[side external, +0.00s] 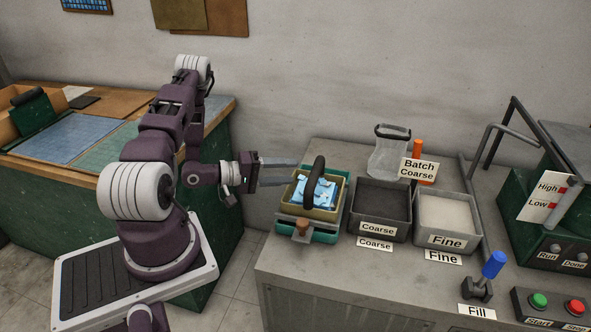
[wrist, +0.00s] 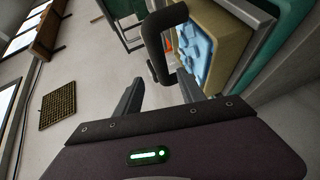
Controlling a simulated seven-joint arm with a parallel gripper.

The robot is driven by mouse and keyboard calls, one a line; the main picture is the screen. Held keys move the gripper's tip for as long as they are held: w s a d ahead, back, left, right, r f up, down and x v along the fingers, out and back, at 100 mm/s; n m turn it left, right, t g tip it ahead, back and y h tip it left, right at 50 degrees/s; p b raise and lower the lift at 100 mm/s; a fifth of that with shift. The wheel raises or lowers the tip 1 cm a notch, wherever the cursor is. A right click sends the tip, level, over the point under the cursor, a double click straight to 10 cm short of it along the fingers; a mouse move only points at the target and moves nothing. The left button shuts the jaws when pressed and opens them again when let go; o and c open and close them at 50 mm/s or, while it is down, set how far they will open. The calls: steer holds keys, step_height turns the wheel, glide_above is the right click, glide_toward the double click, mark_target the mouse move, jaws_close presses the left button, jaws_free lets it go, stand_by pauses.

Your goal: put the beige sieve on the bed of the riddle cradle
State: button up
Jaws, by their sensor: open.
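The beige sieve (side external: 326,214) is a box with a tall black arched handle (side external: 318,180) and blue-and-white pieces inside. It appears to sit over a teal base (side external: 318,238), which may be the riddle cradle; the contact is largely hidden. A brown knob stands at the base's front. My gripper (side external: 292,172) is open and empty, just left of the handle, its fingers pointing right. In the wrist view, the handle (wrist: 168,18) shows beyond and between the open fingers (wrist: 160,82), with the sieve's beige wall (wrist: 232,50) to its right. I see no grip on the handle.
A dark-filled Coarse bin (side external: 381,231) and a pale-filled Fine bin (side external: 448,246) stand right of the sieve. Behind them are a clear container (side external: 387,158) and a Batch Coarse sign (side external: 419,169). A blue-topped Fill lever (side external: 493,265) and buttons stand front right.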

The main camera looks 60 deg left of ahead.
steer(key=w+d+r+m+g+y, duration=0.1)
steer(key=w+r+m+g+y, duration=0.25)
steer(key=r, duration=0.55)
steer(key=w+r+m+g+y, duration=0.25)
steer(key=w+r+m, duration=0.2)
steer(key=r, duration=0.45)
steer(key=s+d+r+m+g, duration=0.1)
steer(key=s+d+r+m, duration=0.1)
steer(key=s+d+r, duration=0.4)
steer(key=s+d+r+m+g, duration=0.1)
steer(key=s+d+r, duration=0.1)
steer(key=s+d, duration=0.7)
steer(key=s+d+m+g+h, duration=0.1)
steer(key=s+d+m+h, duration=0.1)
steer(key=s+d, duration=0.5)
steer(key=s+m, duration=0.1)
steer(key=s, duration=0.3)
steer(key=shift+s+d+f+g+h, duration=0.2)
steer(key=shift+s+g+h, duration=0.1)
steer(key=shift+g+h, duration=0.1)
